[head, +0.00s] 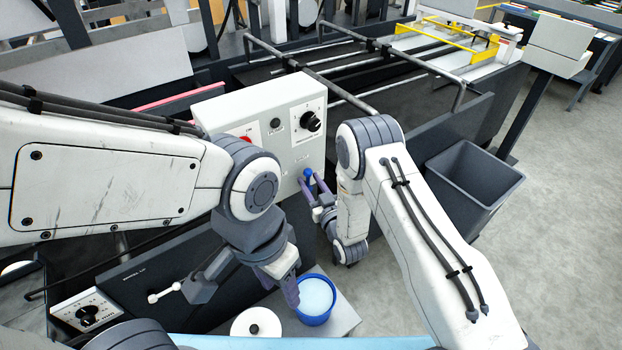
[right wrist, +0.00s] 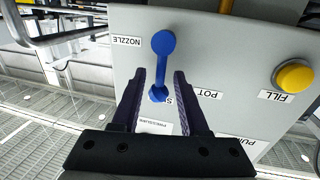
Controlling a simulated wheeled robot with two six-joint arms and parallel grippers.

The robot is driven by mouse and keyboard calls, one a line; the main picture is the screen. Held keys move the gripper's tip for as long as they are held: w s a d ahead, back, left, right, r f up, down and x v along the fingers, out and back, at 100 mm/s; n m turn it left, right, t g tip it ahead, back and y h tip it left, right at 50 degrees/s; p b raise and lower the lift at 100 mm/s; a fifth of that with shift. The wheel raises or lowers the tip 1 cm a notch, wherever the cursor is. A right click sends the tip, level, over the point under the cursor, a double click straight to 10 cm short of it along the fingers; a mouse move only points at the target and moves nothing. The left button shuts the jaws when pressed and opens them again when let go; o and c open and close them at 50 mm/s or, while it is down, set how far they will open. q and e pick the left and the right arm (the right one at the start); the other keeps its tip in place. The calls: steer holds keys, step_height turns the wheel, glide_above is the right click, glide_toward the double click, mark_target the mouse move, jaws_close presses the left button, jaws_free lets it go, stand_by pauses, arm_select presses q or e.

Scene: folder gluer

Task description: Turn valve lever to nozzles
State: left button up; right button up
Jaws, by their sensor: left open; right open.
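The blue valve lever (right wrist: 161,68) is on a light panel in the right wrist view, which shows its labels upside down. Its larger round end is near the NOZZLE label (right wrist: 127,41); its other end lies between my right gripper's fingers, left of the POT label (right wrist: 209,94). My right gripper (right wrist: 160,76) is open, one dark finger on each side of the lever; I cannot tell whether they touch it. In the head view a blue knob (head: 308,172) shows by my right gripper (head: 313,187). My left gripper (head: 291,291) is open, beside a blue pot (head: 316,312).
A yellow FILL button (right wrist: 294,76) is on the same panel. The white control box (head: 270,128) with a black dial stands behind my arms. A white disc (head: 256,324) lies beside the pot. A grey bin (head: 474,180) stands right, with clear floor beyond.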

steer(key=shift+w+a, duration=0.1)
steer(key=shift+w, duration=0.1)
steer(key=shift+c, duration=0.3)
jaws_close()
stand_by(1.1)
